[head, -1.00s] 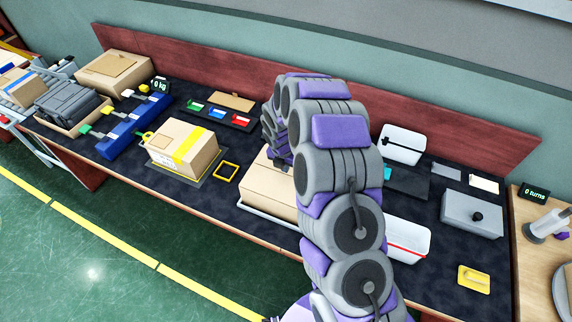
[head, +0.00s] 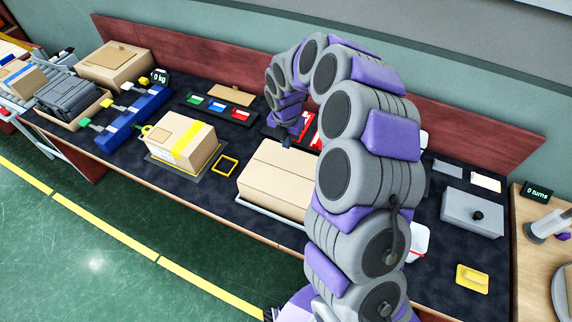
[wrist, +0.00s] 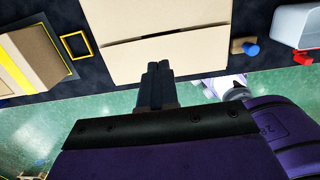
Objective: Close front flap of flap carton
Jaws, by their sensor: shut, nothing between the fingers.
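The flap carton (head: 272,182) is a tan box on the bench in the middle of the head view. Its top looks flat, with a seam running across it. In the wrist view the carton (wrist: 150,20) fills the top middle, and the front flap (wrist: 205,52) lies on the near side of the seam, looking about level. My gripper (wrist: 158,68) is shut and empty, and its tips overlap the front flap in that view. Whether they touch it I cannot tell. In the head view my gripper (head: 287,142) shows small by the carton's far edge.
A yellow-taped box (head: 182,142) stands left of the carton, with a yellow square frame (head: 228,165) between them. A grey box (head: 472,212) with a black knob is at the right. In the wrist view a blue-ended cylinder (wrist: 248,47) and a pale bin (wrist: 298,25) are right of the carton.

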